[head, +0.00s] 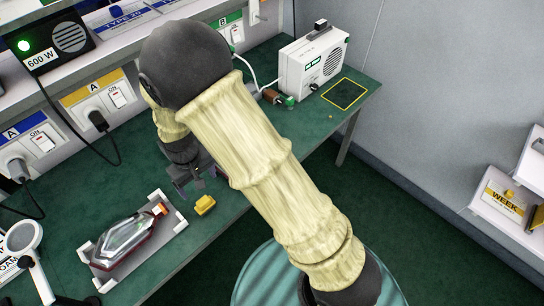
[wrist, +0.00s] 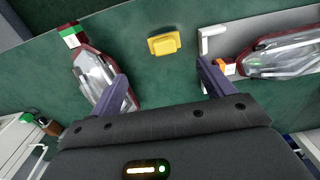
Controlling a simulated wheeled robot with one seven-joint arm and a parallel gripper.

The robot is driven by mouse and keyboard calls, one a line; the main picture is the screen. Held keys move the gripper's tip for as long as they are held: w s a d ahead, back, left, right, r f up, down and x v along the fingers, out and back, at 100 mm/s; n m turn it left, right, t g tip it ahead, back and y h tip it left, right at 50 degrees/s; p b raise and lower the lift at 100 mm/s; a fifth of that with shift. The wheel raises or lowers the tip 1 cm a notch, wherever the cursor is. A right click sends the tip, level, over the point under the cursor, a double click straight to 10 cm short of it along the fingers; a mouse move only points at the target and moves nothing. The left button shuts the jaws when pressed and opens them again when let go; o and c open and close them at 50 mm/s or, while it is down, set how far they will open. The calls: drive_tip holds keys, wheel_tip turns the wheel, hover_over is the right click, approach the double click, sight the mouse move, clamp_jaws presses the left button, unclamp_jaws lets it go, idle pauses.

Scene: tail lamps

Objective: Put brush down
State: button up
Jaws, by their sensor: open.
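A small yellow block (head: 205,205), which may be the brush, lies on the green bench top near its front edge. I cannot make out bristles on it. It also shows in the wrist view (wrist: 163,45), apart from my fingers and beyond their tips. My gripper (head: 193,182) is low over the bench, beside the yellow block. In the wrist view my gripper (wrist: 164,85) has its two purple fingers spread wide, with nothing held between them.
A tail lamp (head: 128,243) lies in a white cradle (head: 177,223) at left. Another lamp (wrist: 92,75) lies by the left finger in the wrist view. A white box (head: 308,70) and a yellow-outlined square (head: 345,94) are at the bench's far end. A magnifier (head: 25,238) stands front left.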

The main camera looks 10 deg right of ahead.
drive_tip(key=s+d+r+m+t, duration=0.1)
drive_tip(key=d+r, duration=0.3)
drive_tip(key=d, duration=0.4)
drive_tip(key=s+d+r+m, duration=0.3)
drive_tip(key=s+d+r, duration=0.1)
drive_tip(key=d, duration=0.4)
drive_tip(key=s+d+r+m+t, duration=0.1)
drive_tip(key=s+d+r+m, duration=0.1)
drive_tip(key=d+r, duration=0.3)
drive_tip(key=d, duration=0.3)
drive_tip(key=shift+s+d+r+t, duration=0.2)
drive_tip(key=shift+d+t, duration=0.1)
drive_tip(key=shift+d, duration=0.1)
drive_tip(key=shift+w, duration=0.1)
drive_tip(key=shift+c, duration=0.2)
